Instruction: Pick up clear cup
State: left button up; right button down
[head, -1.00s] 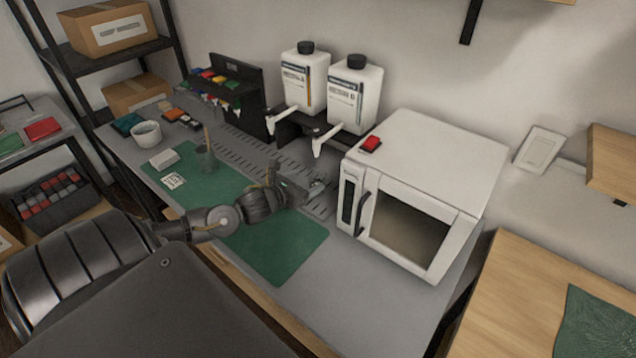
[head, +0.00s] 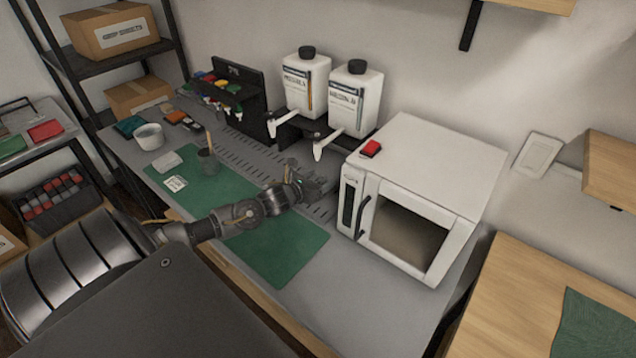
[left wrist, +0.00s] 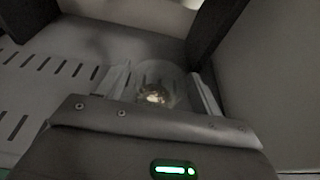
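A clear cup (left wrist: 158,88) stands upright on the slotted metal strip, below the dispenser bottles. It shows in the left wrist view, see-through, with a bright glint inside. My left gripper (left wrist: 160,92) is open, with one finger on either side of the cup. A small gap seems to remain beside the fingers; contact is not clear. In the head view my left gripper (head: 318,186) is over the strip, left of the white oven, and the cup is hard to make out there. My right gripper is out of view.
The white oven (head: 425,150) stands close on the right. Two white dispenser bottles (head: 354,98) sit on a black stand behind. A dark cup with a stick (head: 208,163) stands on the green mat (head: 285,255). The mat's front part is clear.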

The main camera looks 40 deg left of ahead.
pick_arm(q)
jog(key=c, duration=0.9)
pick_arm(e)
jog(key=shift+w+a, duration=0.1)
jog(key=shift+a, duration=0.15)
pick_arm(q)
jog(key=shift+r, duration=0.1)
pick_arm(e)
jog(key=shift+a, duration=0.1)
